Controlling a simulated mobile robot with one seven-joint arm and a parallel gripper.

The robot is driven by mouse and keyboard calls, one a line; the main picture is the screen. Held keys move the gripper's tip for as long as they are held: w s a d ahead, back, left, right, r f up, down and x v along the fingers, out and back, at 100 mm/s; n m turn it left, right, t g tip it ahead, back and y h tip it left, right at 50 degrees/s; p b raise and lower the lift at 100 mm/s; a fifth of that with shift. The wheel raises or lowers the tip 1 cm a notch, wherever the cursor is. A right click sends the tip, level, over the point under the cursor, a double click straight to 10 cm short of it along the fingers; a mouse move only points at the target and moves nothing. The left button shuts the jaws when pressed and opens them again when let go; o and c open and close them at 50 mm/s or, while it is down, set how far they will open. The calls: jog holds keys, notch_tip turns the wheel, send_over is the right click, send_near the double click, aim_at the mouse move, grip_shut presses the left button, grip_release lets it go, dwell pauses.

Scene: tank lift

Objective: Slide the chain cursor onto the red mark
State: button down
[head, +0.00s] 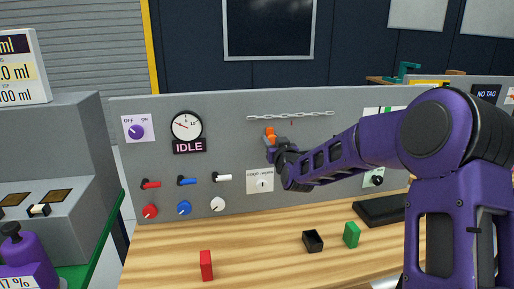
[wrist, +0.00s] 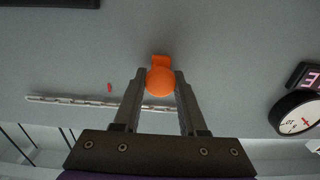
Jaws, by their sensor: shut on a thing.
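My gripper (head: 271,143) is shut on the orange chain cursor (head: 270,134) at the grey panel. In the wrist view the cursor's round orange knob (wrist: 160,82) sits between both fingertips, with a square orange part against the panel behind it. The pale chain (head: 305,115) runs level along the panel just above the cursor in the head view. The small red mark (wrist: 109,88) shows to the left of the cursor in the wrist view, near the chain (wrist: 85,103) and apart from the cursor. The fingers hide part of the chain there.
A gauge with an IDLE sign (head: 188,130) and several coloured levers and knobs are on the panel to the left. A white card with a knob (head: 260,180) is below my gripper. The wooden bench (head: 250,245) holds a red block, a black box and a green block.

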aim_at(291, 133)
jog(key=d, duration=0.2)
jog(key=w+d, duration=0.1)
jog(key=d, duration=0.1)
jog(key=w+d+b, duration=0.1)
jog(key=d, duration=0.2)
jog(key=shift+d, duration=0.1)
jog(key=shift+c, duration=2.4)
grip_release()
jog(key=v, duration=1.7)
jog(key=shift+s, duration=0.25)
jog(key=shift+r, duration=0.15)
